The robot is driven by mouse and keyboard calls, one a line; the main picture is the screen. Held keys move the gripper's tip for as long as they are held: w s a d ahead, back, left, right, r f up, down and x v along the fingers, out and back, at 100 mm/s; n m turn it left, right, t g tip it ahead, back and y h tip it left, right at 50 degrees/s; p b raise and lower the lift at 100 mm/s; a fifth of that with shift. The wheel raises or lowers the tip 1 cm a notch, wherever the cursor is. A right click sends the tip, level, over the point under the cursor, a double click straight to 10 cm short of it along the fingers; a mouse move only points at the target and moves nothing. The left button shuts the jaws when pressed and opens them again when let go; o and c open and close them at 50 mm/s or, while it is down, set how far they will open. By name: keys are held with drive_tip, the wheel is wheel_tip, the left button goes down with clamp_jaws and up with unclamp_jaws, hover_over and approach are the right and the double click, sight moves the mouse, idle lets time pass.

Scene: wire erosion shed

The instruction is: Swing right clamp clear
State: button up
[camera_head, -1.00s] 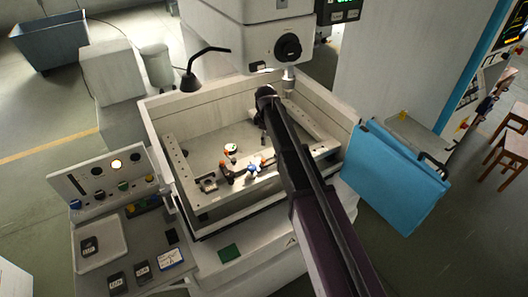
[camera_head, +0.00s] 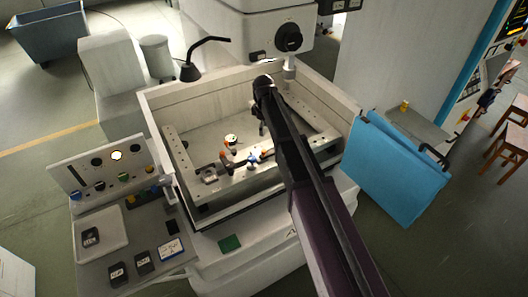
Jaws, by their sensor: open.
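The open tank (camera_head: 195,110) of the white machine holds a work frame with small clamping parts. Near the frame's front rail, an orange-tipped dark clamp (camera_head: 227,159) lies left of a blue part (camera_head: 252,161). An orange tip (camera_head: 266,155), apparently of the right clamp, shows just right of the blue part, close beside my arm. My gripper (camera_head: 262,128) hangs over the tank, behind and above the clamps. It looks small, dark and empty, apart from them. My arm hides the tank's right middle.
The machine head (camera_head: 262,30) with a black knob overhangs the back of the tank. A black lamp (camera_head: 190,70) stands at its back left corner. A blue door (camera_head: 395,170) stands open at right. A control panel (camera_head: 110,175) is at left.

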sight(264, 150)
drive_tip(key=shift+f+b, duration=5.9)
drive_tip(key=shift+f, duration=0.25)
clamp_jaws()
